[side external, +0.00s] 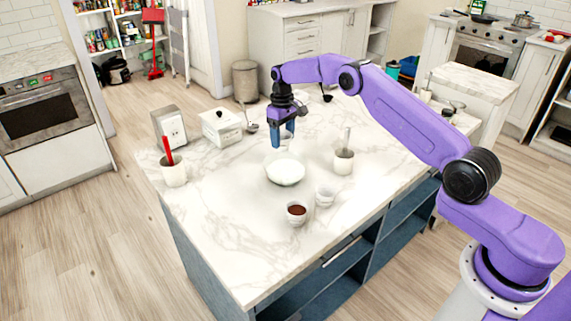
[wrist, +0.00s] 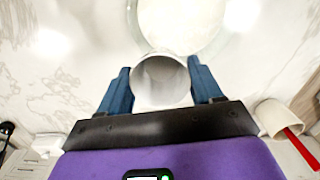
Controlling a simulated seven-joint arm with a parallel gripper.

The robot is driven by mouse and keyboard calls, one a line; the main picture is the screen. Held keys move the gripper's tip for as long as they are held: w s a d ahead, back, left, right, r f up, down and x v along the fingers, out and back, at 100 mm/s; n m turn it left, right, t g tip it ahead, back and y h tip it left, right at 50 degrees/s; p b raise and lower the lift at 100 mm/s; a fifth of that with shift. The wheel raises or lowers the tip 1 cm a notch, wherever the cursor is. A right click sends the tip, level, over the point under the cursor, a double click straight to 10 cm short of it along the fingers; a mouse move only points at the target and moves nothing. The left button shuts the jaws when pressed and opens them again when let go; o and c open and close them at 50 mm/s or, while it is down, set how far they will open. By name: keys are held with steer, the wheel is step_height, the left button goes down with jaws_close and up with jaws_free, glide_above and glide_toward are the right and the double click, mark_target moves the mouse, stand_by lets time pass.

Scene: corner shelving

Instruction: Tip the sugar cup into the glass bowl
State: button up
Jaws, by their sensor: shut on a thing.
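My gripper (side external: 283,137) is above the back edge of the glass bowl (side external: 285,170) on the marble island top. In the wrist view, my two blue fingers (wrist: 160,88) are closed on the sides of a white cup (wrist: 160,72), apparently the sugar cup. The cup's open mouth shows a pale grey inside, and I cannot make out any sugar in it. The bowl (wrist: 180,20) lies just beyond the cup in the wrist view and holds something white. In the side view the cup is mostly hidden by my fingers, so its exact tilt is unclear.
A cup of brown powder (side external: 297,214) and a small pale cup (side external: 325,196) stand in front of the bowl. A utensil cup (side external: 343,162) is on its right. A red-handled cup (side external: 174,175), a white box (side external: 221,127) and a toaster-like box (side external: 170,128) stand left.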

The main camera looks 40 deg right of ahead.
stand_by(0.3)
steer(key=shift+r, duration=1.5)
